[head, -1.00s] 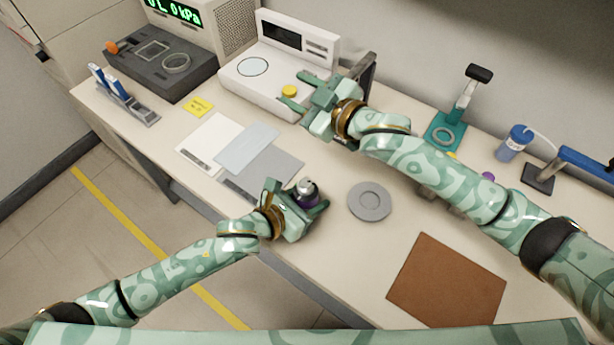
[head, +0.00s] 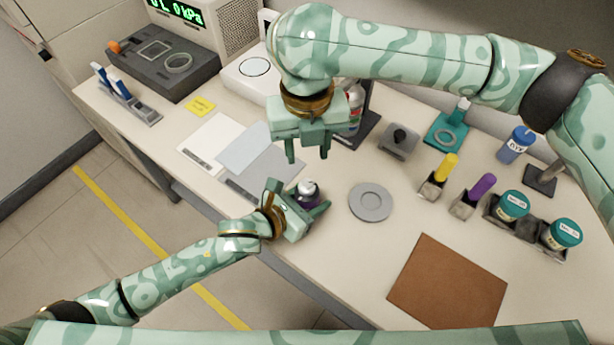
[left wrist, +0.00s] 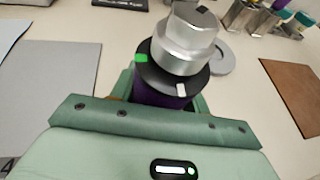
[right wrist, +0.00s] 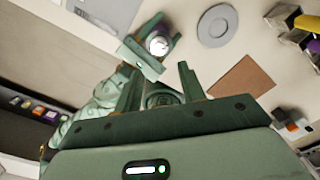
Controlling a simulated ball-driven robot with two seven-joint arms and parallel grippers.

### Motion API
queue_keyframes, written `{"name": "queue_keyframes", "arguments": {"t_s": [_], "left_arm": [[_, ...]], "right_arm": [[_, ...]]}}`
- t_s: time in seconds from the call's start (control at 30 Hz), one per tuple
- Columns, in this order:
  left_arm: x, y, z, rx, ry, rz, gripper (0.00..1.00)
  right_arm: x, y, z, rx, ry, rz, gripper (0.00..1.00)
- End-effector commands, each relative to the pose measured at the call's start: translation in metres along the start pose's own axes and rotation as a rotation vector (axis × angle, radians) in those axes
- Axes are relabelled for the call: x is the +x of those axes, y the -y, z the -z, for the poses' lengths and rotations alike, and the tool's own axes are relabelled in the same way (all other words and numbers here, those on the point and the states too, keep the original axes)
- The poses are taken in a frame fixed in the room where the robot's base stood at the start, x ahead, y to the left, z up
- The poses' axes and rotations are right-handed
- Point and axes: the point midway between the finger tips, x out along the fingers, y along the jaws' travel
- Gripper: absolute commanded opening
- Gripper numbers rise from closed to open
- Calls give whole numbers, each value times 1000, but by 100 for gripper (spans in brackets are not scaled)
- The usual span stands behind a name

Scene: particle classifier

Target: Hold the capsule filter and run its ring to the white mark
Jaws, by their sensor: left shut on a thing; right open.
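The capsule filter (left wrist: 186,45) has a silver metal top, a black ring (left wrist: 165,78) and a purple body. The ring carries a green mark (left wrist: 141,58) and a white mark (left wrist: 182,90), set apart around it in the left wrist view. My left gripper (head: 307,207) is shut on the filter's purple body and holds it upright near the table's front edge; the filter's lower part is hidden. My right gripper (head: 308,155) is open and empty, pointing down, above and behind the filter in the head view. In the right wrist view the filter (right wrist: 158,44) shows beyond its fingers.
A grey round dish (head: 370,202) lies right of the filter, and a brown mat (head: 447,281) at the front right. Holders with yellow and purple tubes (head: 482,185) and teal-lidded jars (head: 513,205) stand at right. Flat sheets (head: 247,150) lie at left.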

Motion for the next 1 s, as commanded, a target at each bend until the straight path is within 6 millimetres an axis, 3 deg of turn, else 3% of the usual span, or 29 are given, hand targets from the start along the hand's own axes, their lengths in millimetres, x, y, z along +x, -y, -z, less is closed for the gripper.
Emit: {"name": "queue_keyframes", "arguments": {"t_s": [0.2,0.4,0.6,0.83,0.97,1.0], "left_arm": [[0,0,0,-1,1,1,1],[0,0,0,-1,1,1,1],[0,0,0,-1,1,1,1],[0,0,0,-1,1,1,1],[0,0,0,-1,1,1,1],[0,0,0,-1,1,1,1]], "right_arm": [[50,-1,1,5,-6,-3,40],[85,-1,1,7,-4,-4,40],[98,-1,0,6,0,-4,40],[98,-1,0,6,0,-4,40],[98,-1,0,6,0,-4,8],[98,-1,0,7,1,-4,7]]}}
